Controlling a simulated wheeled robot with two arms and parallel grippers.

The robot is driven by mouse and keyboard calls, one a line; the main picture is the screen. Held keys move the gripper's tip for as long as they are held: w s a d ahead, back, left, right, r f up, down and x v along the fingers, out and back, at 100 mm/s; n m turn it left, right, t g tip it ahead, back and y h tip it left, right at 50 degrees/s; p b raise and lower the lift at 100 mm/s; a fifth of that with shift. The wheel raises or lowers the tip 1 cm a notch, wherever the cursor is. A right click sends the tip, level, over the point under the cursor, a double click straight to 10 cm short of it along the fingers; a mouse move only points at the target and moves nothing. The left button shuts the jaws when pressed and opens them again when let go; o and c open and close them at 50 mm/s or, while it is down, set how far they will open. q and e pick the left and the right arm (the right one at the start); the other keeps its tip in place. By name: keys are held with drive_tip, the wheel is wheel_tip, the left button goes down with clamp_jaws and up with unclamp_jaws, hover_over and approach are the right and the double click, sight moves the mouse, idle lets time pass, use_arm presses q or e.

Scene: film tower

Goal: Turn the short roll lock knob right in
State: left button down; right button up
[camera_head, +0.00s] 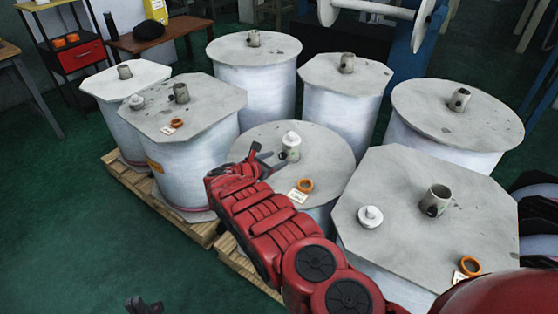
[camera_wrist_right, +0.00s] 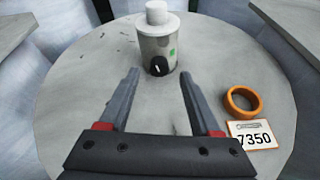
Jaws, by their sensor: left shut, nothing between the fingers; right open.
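The short roll (camera_head: 262,140) stands in the middle, with a round grey top that shows large in the right wrist view (camera_wrist_right: 75,75). A grey core stub (camera_wrist_right: 151,47) rises from it, capped by a white plug (camera_wrist_right: 157,14). On the stub's near side is a round black knob (camera_wrist_right: 160,67) with a white mark, beside a green patch. My right gripper (camera_wrist_right: 160,88) is open and empty, its fingers pointing towards the stub, with the knob ahead between their lines. In the head view the right gripper (camera_head: 266,157) is just left of the stub (camera_head: 291,152). My left gripper (camera_head: 144,306) is shut and empty at the bottom edge.
An orange ring (camera_wrist_right: 242,100) and a 7350 tag (camera_wrist_right: 253,135) lie on the short roll's top, right of the gripper. Taller rolls crowd around, including an octagonal-topped one (camera_head: 400,188) at right and another (camera_head: 205,103) at left. Green floor is free at lower left.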

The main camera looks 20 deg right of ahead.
sight(284, 155)
drive_tip(key=shift+b+x, duration=0.75)
drive_tip(key=shift+x, duration=0.6)
clamp_jaws()
